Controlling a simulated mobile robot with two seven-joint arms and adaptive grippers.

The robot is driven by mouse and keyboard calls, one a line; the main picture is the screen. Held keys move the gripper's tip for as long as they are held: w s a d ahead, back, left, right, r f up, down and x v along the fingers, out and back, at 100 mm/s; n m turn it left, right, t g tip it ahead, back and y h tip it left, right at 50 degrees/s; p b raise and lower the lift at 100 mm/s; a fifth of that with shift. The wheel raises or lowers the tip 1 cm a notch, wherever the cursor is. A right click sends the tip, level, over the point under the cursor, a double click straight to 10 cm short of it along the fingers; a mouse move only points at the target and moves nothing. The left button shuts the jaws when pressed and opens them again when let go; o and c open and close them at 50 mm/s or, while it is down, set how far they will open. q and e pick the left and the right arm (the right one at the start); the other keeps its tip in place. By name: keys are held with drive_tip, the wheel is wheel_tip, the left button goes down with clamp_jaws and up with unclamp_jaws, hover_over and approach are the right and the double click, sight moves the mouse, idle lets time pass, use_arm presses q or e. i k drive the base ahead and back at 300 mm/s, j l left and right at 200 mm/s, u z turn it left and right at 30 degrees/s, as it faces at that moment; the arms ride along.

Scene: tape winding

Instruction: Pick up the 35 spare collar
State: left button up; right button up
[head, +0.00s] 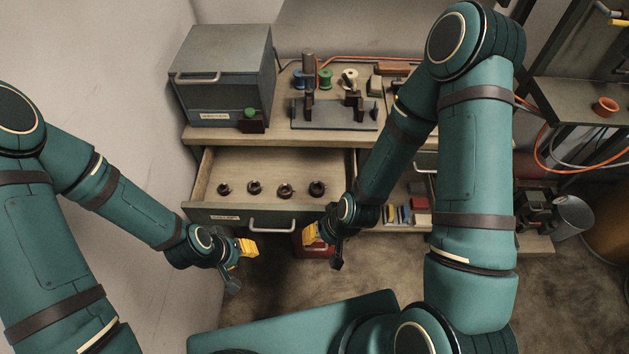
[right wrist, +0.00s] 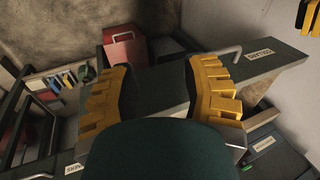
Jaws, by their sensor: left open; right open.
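Several dark ring-shaped collars stand in a row in the open drawer (head: 235,165): a small one (head: 224,188) at the left, then others (head: 254,187) (head: 285,190), and a larger-looking one (head: 317,188) at the right. Any size markings are too small to read, so I cannot tell which is the 35. My left gripper (head: 248,248) is open and empty, in front of and below the drawer front. My right gripper (head: 312,235) is open near the drawer's front right corner; its yellow fingers (right wrist: 160,85) show apart with nothing between them in the right wrist view.
The drawer handle (head: 271,226) sticks out between my grippers. A grey box (head: 222,85) and a winding fixture (head: 335,115) stand on the bench above. A red box (head: 315,251) is below the drawer. A compartment with coloured items (head: 405,214) lies to the right.

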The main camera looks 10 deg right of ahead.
sight(316, 187)
drive_tip(key=k+l+z, duration=0.1)
drive_tip(key=z, duration=0.3)
drive_tip(key=l+z, duration=0.4)
drive_tip(key=i+l+z, duration=0.15)
drive_tip(key=i, duration=0.25)
